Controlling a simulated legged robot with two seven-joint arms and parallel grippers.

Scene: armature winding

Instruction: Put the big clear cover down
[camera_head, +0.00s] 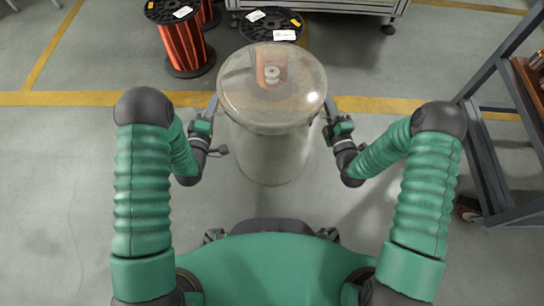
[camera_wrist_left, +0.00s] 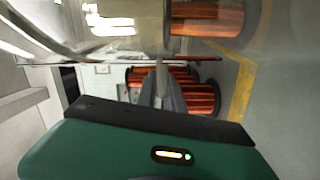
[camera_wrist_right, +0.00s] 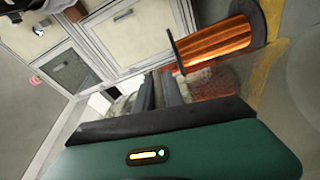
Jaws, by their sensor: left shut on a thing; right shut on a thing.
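The big clear cover (camera_head: 268,145) is a see-through cylinder with a rounded, wider top, upright between my two arms in the head view. My left gripper (camera_head: 212,112) is at its left side, just under the rim, and is shut on it. My right gripper (camera_head: 328,112) is shut on it at the right side, at about the same height. In the left wrist view the cover's curved clear edge (camera_wrist_left: 60,40) crosses the top left. The cover's lower end is over the floor; I cannot tell whether it touches. The fingertips are partly hidden.
Copper wire spools (camera_head: 185,45) stand at the back left, and another spool (camera_head: 272,24) stands behind the cover. A metal cabinet (camera_head: 330,5) is at the back. A dark metal rack (camera_head: 480,150) stands at the right. Floor to the left and right of the cover is clear.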

